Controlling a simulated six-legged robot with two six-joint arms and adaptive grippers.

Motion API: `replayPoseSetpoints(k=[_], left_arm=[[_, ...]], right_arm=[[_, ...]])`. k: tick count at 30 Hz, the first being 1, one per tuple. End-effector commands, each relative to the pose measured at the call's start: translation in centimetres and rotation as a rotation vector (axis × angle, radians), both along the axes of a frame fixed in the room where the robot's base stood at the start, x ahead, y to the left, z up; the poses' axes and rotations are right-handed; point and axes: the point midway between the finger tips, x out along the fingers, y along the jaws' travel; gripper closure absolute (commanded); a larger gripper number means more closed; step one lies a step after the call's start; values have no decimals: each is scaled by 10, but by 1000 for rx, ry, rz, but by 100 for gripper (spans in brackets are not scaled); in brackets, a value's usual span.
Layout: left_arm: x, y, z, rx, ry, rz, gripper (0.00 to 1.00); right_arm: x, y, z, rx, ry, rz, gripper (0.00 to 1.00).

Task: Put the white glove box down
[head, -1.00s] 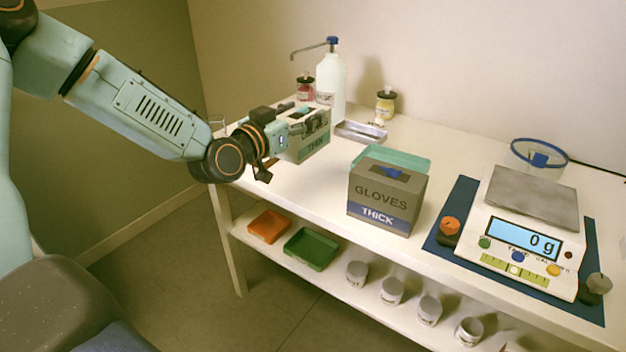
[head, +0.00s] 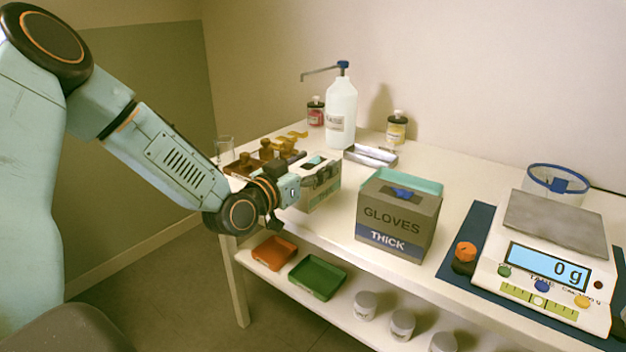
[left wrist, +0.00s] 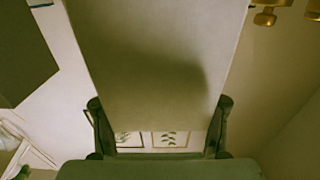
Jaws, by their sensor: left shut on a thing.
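The white glove box (head: 322,194) has a pale front with a green band and a slot in its top. It is at the left part of the table, left of the grey THICK glove box (head: 398,222) and apart from it. My left gripper (head: 312,178) is shut on the white box from its left side. In the left wrist view the box (left wrist: 155,65) fills the middle between the two fingers (left wrist: 160,128). I cannot tell whether its underside touches the tabletop. My right gripper is not in view.
A white pump bottle (head: 341,115), metal tray (head: 370,156) and small bottles are at the back. A green tray (head: 412,179) lies behind the THICK box. A scale (head: 543,262) reading 0 g stands right. The lower shelf holds trays and jars.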

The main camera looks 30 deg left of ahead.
Motion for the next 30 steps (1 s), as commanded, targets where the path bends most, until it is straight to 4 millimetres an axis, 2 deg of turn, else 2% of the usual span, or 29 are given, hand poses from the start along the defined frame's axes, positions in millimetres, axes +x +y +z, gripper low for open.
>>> replayPoseSetpoints(k=[1, 4, 16, 17, 26, 30], left_arm=[[1, 0, -12, 2, 0, 0, 86], [1, 0, -23, 3, 0, 0, 86], [3, 0, -26, 2, -2, 0, 86], [2, 0, -27, 1, 1, 0, 37], [2, 0, -26, 1, 1, 0, 12], [2, 0, -26, 1, 1, 0, 11]], right_arm=[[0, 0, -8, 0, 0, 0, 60], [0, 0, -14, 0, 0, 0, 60], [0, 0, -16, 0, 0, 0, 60], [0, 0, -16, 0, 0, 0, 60], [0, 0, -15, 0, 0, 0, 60], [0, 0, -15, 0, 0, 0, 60]])
